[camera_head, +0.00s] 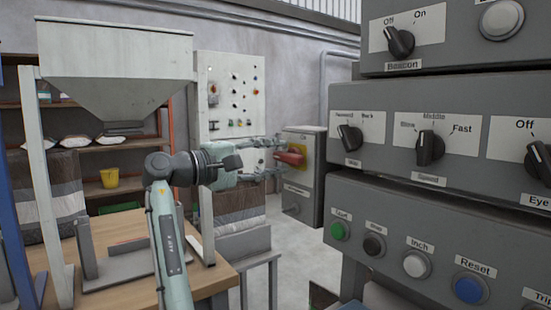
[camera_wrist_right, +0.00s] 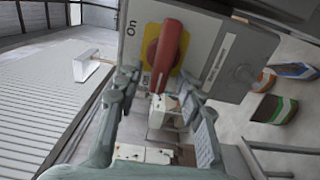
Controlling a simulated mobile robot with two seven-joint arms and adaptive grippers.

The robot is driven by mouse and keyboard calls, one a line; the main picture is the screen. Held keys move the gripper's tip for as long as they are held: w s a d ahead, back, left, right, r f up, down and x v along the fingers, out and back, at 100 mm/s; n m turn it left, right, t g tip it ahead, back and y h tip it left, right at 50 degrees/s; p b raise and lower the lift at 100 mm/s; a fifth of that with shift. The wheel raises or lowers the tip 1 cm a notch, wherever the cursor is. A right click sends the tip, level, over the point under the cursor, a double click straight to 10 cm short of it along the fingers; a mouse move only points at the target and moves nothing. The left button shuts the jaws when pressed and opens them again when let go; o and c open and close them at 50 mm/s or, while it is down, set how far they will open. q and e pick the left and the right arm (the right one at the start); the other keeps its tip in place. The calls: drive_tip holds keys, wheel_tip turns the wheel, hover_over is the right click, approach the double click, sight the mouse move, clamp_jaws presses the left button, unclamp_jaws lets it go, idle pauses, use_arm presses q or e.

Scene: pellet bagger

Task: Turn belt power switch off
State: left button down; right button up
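The belt power switch is a red rotary handle (camera_head: 291,158) on a yellow plate (camera_head: 303,150), on the side of a grey box (camera_head: 303,191). In the right wrist view the red handle (camera_wrist_right: 168,52) projects towards the camera, with the word "On" beside the plate. I cannot tell for sure which setting the handle is at. My right gripper (camera_head: 278,158) is in front of the handle. In the right wrist view its fingers (camera_wrist_right: 160,88) are spread on either side of the handle's near end, with visible gaps. My left gripper is out of view.
A grey control panel (camera_head: 399,190) with knobs and push buttons fills the right side, close to the switch box. A hopper (camera_head: 115,60) stands over a wooden table (camera_head: 215,274) at left. A white panel (camera_head: 229,90) is behind my right arm.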

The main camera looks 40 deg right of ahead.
drive_tip(key=w+a, duration=0.1)
drive_tip(key=a, duration=1)
drive_tip(key=shift+a, duration=0.25)
drive_tip(key=shift+w, duration=0.1)
